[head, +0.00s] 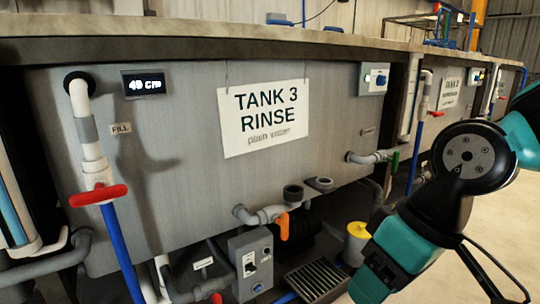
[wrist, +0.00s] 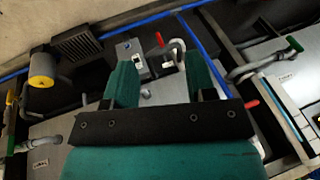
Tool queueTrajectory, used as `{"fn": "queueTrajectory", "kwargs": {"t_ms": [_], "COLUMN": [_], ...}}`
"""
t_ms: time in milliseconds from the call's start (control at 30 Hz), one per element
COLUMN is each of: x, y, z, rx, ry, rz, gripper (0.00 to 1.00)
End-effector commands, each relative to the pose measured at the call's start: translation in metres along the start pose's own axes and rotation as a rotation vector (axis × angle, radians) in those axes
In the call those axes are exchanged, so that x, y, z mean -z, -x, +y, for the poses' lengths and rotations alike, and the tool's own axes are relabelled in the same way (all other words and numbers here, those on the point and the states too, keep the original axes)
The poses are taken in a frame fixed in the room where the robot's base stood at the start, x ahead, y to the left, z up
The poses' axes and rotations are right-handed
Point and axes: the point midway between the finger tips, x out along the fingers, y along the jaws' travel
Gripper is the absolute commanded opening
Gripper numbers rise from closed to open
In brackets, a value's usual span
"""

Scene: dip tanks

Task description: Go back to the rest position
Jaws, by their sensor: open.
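My gripper (wrist: 158,72) shows in the wrist view with its two teal fingers apart and nothing between them. Beyond the fingers are a grey switch box (wrist: 140,58) and a red-handled valve (wrist: 160,40); I see no contact with them. In the head view, my teal and black arm is bent at the right, in front of the tank's right end. The fingertips cannot be made out there. The tank labelled TANK 3 RINSE (head: 190,190) fills the middle, with a white sign (head: 264,118) and a display (head: 143,84) on its front.
A red fill valve (head: 98,195), an orange-handled drain valve (head: 283,226) and a green-handled valve (head: 394,162) stick out from the tank. Below are a switch box (head: 251,262), a floor grate (head: 316,280) and a yellow-topped canister (head: 357,240). Open floor (head: 475,230) lies at right.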

Motion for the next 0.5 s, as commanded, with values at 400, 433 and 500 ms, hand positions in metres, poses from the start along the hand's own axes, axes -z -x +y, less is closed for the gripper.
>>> {"fn": "queueTrajectory", "kwargs": {"t_ms": [400,433,500], "x": [-0.040,-0.038,-0.033], "y": [0.074,0.081,0.100], "z": [-0.040,-0.042,-0.047], "rx": [0.027,0.027,0.027], "ry": [0.006,0.006,0.006], "rz": [-0.049,-0.049,-0.048], "gripper": [0.51,0.51,0.51]}}
